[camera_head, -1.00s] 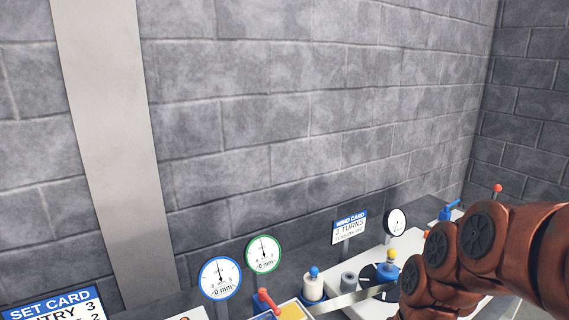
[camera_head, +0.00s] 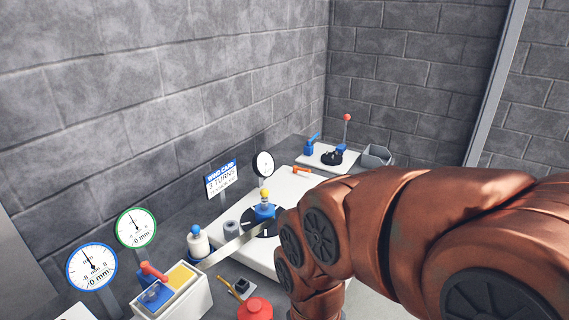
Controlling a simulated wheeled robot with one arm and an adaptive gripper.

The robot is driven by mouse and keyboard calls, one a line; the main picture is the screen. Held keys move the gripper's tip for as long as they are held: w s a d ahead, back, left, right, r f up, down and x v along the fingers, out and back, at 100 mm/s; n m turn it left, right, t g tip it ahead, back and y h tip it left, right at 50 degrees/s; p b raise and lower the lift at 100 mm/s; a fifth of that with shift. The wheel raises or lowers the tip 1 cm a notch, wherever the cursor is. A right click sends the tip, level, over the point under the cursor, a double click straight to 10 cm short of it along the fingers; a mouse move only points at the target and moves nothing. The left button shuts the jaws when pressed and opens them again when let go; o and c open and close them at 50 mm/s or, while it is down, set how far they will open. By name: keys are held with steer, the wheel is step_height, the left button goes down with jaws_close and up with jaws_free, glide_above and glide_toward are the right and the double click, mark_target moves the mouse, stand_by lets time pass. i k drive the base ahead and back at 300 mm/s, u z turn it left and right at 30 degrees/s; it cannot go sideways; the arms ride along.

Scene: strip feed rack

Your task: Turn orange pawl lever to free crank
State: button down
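A small orange lever (camera_head: 302,170), which looks like the pawl lever, lies on the far part of the white plate (camera_head: 228,222). Nearer on the plate is a black disc (camera_head: 252,228) with a blue hub (camera_head: 264,212) and a yellow knob (camera_head: 265,193) on top, which looks like the crank. My copper-coloured arm comes in from the right and covers the right part of the plate. My gripper is out of view below the frame, so its fingers are hidden.
A "3 TURNS" card (camera_head: 222,179) and a small dial (camera_head: 263,163) stand behind the plate. Two gauges (camera_head: 92,267) (camera_head: 136,228), a box with a red handle (camera_head: 172,295) and a red round object (camera_head: 255,309) are at the left and front. A red-knobbed lever (camera_head: 346,118) and grey bin (camera_head: 376,156) stand at the back.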

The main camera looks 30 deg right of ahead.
mark_target(296, 169)
steer(key=z, duration=2.1)
steer(key=i, duration=1.15)
steer(key=u, duration=3.65)
